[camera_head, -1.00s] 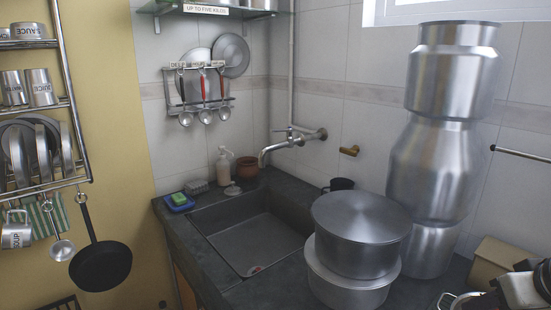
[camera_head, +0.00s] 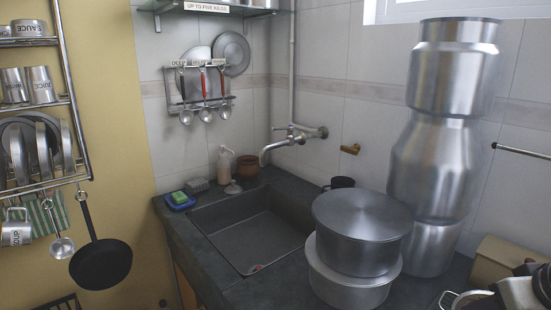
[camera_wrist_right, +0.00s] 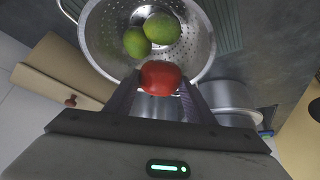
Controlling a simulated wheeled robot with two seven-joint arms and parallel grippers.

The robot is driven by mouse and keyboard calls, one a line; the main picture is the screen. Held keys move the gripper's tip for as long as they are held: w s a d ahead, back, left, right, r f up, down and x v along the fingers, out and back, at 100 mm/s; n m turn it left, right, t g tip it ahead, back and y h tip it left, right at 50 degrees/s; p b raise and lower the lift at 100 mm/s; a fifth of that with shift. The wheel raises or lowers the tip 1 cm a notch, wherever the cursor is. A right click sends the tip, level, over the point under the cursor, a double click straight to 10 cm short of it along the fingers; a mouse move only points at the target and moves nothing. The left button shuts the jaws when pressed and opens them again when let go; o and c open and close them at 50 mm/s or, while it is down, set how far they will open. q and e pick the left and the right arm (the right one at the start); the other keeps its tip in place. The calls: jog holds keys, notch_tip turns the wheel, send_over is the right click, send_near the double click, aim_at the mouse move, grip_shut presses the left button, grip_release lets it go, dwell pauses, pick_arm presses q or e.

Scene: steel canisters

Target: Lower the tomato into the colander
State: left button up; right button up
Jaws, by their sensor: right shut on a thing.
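In the right wrist view, my right gripper (camera_wrist_right: 158,92) is shut on a red tomato (camera_wrist_right: 161,76), which sits between its two dark fingers. The steel colander (camera_wrist_right: 88,38), with small holes in its wall, is beyond the fingertips. Two green limes, one (camera_wrist_right: 162,28) higher and one (camera_wrist_right: 136,42) lower left, lie inside it. The tomato overlaps the colander's near side in this view; I cannot tell its height above the bowl. In the head view only a bit of a rim and handle (camera_head: 447,297) shows at the bottom right. My left gripper is not in view.
Two stacked steel pots (camera_head: 362,215) stand left of a tall stack of canisters (camera_head: 435,165) on the dark counter. A sink (camera_head: 250,232) lies further left. A tan box (camera_head: 497,262) is at the right, and also beside the colander in the wrist view (camera_wrist_right: 62,75).

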jog(key=shift+f+b, duration=0.35)
jog(key=shift+f, duration=0.5)
dwell(0.4)
jog(key=o, duration=1.2)
jog(key=shift+r, duration=0.1)
